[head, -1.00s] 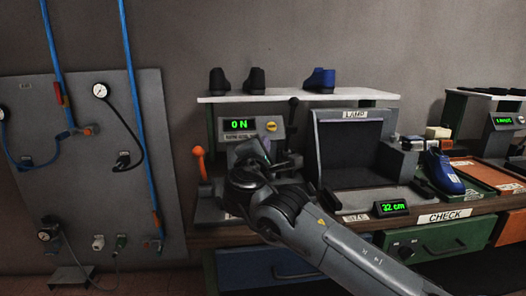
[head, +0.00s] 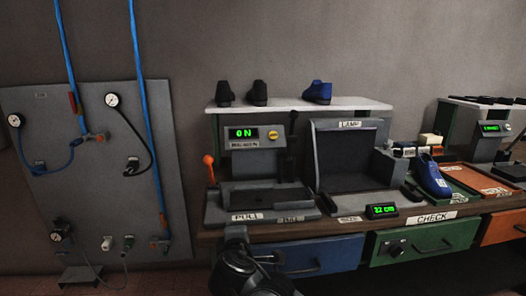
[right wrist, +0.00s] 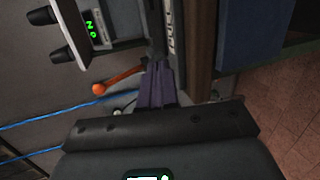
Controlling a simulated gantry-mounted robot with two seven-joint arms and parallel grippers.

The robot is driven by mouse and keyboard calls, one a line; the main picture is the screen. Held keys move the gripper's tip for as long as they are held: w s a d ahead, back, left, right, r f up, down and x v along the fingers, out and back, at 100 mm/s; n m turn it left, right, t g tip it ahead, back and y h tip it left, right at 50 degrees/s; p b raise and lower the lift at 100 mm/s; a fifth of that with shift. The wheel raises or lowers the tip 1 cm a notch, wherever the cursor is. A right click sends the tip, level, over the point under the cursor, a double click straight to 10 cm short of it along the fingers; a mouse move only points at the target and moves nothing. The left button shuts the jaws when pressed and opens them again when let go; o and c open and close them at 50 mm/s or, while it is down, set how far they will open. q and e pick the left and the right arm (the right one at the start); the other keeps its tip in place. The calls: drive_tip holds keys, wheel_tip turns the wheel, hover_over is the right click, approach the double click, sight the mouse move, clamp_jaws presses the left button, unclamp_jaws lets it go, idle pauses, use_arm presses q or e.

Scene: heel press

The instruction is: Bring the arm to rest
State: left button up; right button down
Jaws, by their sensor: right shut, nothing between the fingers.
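My right arm (head: 246,268) shows at the bottom of the head view, low in front of the bench edge. My right gripper (right wrist: 160,70) shows in the right wrist view with its fingers together and nothing between them. It is apart from the press (head: 262,172), whose bed is bare and whose display reads "0 N". An orange-knobbed lever (head: 209,160) stands at the press's left; it also shows in the right wrist view (right wrist: 99,88). My left gripper is in neither current view.
The bench front has a blue drawer (head: 310,257) and a green drawer (head: 425,242). A blue shoe (head: 432,177) stands on a green tray at the right. More shoes stand on the white shelf (head: 300,104). A hose panel (head: 95,190) is on the left wall.

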drive_tip(key=s+d+f+m+g+y+p, duration=0.1)
drive_tip(key=s+d+f+m+g+p, duration=0.25)
drive_tip(key=s+f, duration=0.35)
drive_tip(key=s+d+f+m+g+y+p, duration=0.15)
drive_tip(key=s+f+m+p, duration=0.3)
drive_tip(key=s, duration=0.45)
drive_tip(key=s+d+f+m+g+h+p, duration=0.1)
drive_tip(key=s+d+f+m+g+p, duration=0.3)
drive_tip(key=s+d, duration=0.85)
drive_tip(key=s+d+r+m+g+h+p, duration=0.15)
drive_tip(key=s+d+m+p, duration=0.35)
drive_tip(key=s+d, duration=0.75)
wheel_tip(320, 180, up, 37)
drive_tip(key=s+a+p, duration=0.2)
drive_tip(key=s+p, duration=0.1)
drive_tip(key=p, duration=3.4)
drive_tip(key=shift+a+p, duration=0.25)
drive_tip(key=shift+p, duration=0.05)
drive_tip(key=shift+f+g, duration=0.1)
drive_tip(key=shift+g, duration=0.15)
